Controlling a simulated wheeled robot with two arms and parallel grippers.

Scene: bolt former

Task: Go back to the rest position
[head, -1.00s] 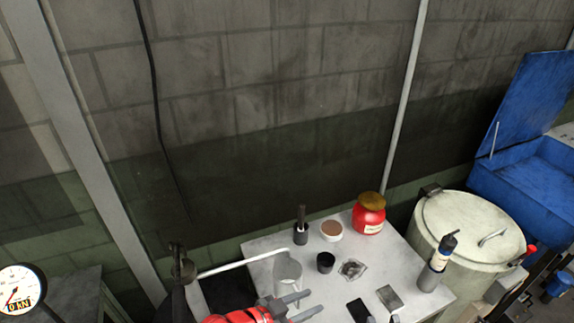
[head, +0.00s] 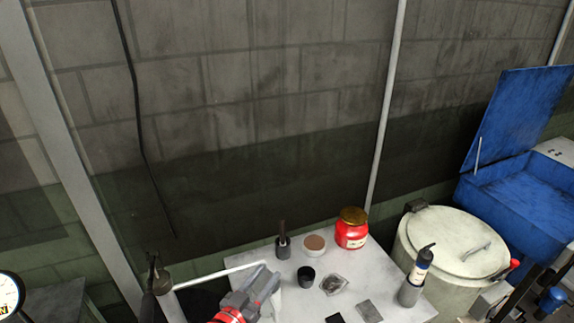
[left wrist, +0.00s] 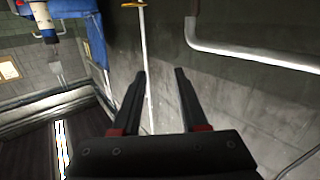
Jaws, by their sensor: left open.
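My left gripper (head: 262,284) shows at the bottom of the head view, in front of the near left part of the white table (head: 240,258). In the left wrist view its two dark fingers (left wrist: 160,78) stand apart with nothing between them. They point towards the grey wall and a pale vertical pole. The gripper partly covers a white container behind it. My right gripper is not in the head view.
On the table stand a red jar (head: 351,229), a round tub (head: 315,244), a black cup (head: 306,276) and a bottle (head: 418,269). A pale drum (head: 450,245) and a blue open bin (head: 520,190) stand to the right. The wall closes off the back.

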